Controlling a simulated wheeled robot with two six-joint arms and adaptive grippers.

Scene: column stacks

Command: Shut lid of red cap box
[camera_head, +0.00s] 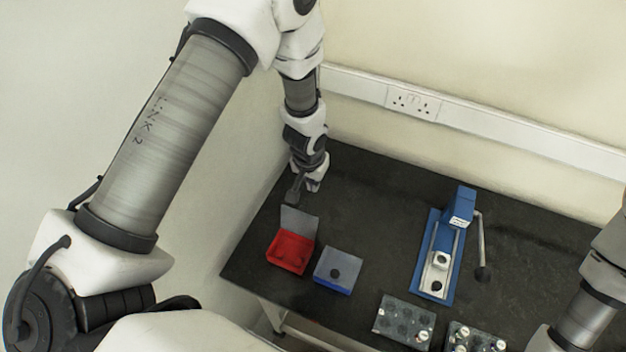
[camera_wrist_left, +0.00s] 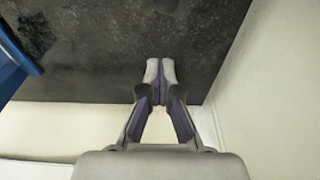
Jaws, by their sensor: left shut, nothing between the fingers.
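The red cap box (camera_head: 289,254) stands near the left edge of the dark table, with its red inside showing. Its grey lid (camera_head: 299,223) stands up, open, at the far side of the box. My left gripper (camera_head: 294,200) is just behind the raised lid in the head view; I cannot tell if it touches it. In the left wrist view the left gripper (camera_wrist_left: 160,70) has its fingers together with nothing between them. The red box does not show in that view. My right gripper is out of view.
A blue box with a grey top (camera_head: 338,268) stands right of the red box. A blue press with a side lever (camera_head: 440,250) stands further right. Vial racks (camera_head: 403,320) (camera_head: 475,340) are at the front. The table behind the blue box is clear.

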